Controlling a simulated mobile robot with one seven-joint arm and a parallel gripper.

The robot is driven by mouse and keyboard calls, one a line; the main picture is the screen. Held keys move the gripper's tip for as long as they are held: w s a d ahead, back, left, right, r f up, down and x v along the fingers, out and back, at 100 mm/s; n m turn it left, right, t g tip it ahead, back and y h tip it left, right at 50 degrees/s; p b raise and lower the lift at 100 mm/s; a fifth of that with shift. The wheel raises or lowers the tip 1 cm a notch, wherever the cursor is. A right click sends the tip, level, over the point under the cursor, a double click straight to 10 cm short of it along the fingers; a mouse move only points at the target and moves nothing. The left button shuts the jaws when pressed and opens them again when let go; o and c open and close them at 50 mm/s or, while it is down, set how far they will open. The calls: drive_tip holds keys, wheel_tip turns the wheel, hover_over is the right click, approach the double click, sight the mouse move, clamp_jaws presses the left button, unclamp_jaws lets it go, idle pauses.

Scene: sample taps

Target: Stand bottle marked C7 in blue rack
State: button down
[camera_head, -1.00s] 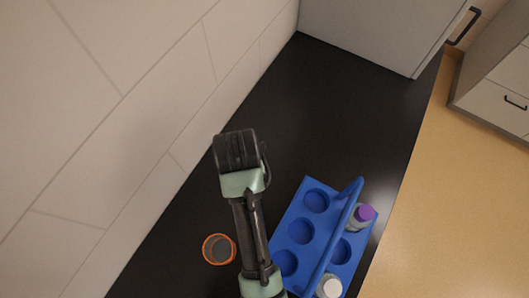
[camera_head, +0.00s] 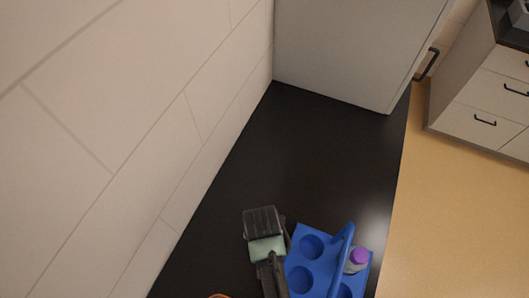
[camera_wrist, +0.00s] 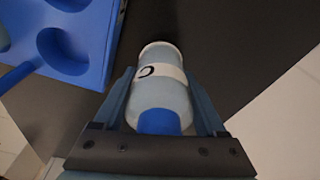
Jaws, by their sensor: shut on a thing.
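My gripper (camera_head: 264,225) is just left of the far end of the blue rack (camera_head: 338,262) in the head view. In the wrist view my gripper (camera_wrist: 165,105) is shut on a pale bottle (camera_wrist: 160,92) with a blue cap and a white label. One dark curved character shows on the label; the full marking cannot be read. The bottle is hidden in the head view.
A purple-capped bottle (camera_head: 358,258) stands in the rack's right row, beside its raised handle. An orange-rimmed container (camera_head: 220,296) shows at the bottom edge. A tiled wall (camera_head: 150,110) bounds the black counter (camera_head: 300,150) on the left; the counter beyond the rack is clear.

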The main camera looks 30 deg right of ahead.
drive_tip(key=shift+f, duration=0.9)
drive_tip(key=shift+f, duration=0.1)
unclamp_jaws()
